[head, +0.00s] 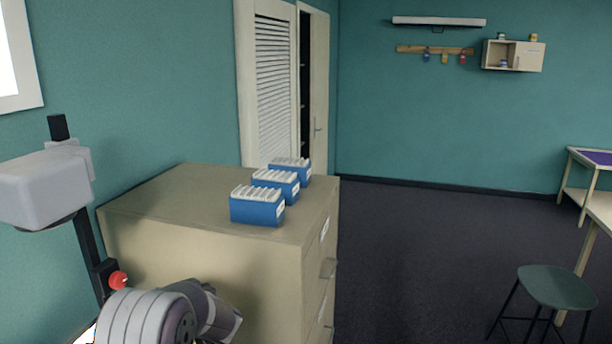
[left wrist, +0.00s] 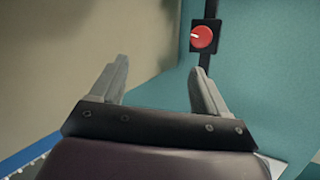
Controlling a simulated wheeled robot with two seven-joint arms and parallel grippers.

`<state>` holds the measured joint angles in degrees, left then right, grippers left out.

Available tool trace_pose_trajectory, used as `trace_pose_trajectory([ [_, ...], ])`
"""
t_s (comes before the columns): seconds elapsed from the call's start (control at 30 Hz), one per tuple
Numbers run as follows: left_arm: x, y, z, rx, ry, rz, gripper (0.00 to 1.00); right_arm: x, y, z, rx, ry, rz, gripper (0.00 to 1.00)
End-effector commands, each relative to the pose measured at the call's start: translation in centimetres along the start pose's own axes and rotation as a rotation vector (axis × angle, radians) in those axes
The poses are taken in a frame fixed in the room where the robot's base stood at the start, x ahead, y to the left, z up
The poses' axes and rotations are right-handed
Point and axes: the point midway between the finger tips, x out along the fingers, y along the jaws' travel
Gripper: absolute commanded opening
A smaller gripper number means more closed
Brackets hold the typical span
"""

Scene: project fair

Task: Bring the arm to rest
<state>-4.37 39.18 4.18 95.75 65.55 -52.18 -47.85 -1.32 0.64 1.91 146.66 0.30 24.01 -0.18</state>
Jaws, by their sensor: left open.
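My left gripper (left wrist: 160,78) is open in the left wrist view, its two grey fingers apart with nothing between them. Beyond the right finger is a red knob (left wrist: 201,37) with a white mark, on a black post. The knob also shows at the lower left of the head view (head: 118,280), just above my grey left arm. In the head view the arm is low, in front of the beige cabinet (head: 190,250); its fingers cannot be made out there. My right gripper is in neither view.
The black post carries a pale grey housing (head: 45,188) at left. Three blue file boxes (head: 257,207) stand on the cabinet's right part. Dark floor (head: 420,250) is open to the right, with a green stool (head: 556,287) and a table (head: 600,205) at far right.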

Motion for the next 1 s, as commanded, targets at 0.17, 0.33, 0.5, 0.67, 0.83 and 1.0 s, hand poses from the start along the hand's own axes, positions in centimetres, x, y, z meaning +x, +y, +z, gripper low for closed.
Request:
trace_pose_trajectory([
  [0.17,-3.9,4.3,5.7,-0.011,-0.225,0.349,0.75,0.6,0.0,0.1,0.000,0.000,0.000,0.00],
  [0.33,-12.6,3.6,13.9,0.076,-0.614,0.599,0.75,1.6,0.0,0.2,0.000,0.000,0.000,0.00],
  [0.5,-23.2,-4.7,21.5,0.302,-1.027,0.644,0.75,3.0,0.0,0.4,0.000,0.000,0.000,0.00],
  [0.67,-28.2,-11.8,24.3,0.497,-1.135,0.629,0.75,4.3,0.0,0.5,0.000,0.000,0.000,0.00],
  [0.83,-28.3,-12.2,23.3,0.475,-1.076,0.637,0.75,4.8,0.0,0.6,0.000,0.000,0.000,0.00],
  [1.0,-28.3,-12.1,23.2,0.475,-1.077,0.637,0.75,4.6,0.0,0.6,0.000,0.000,0.000,0.00],
])
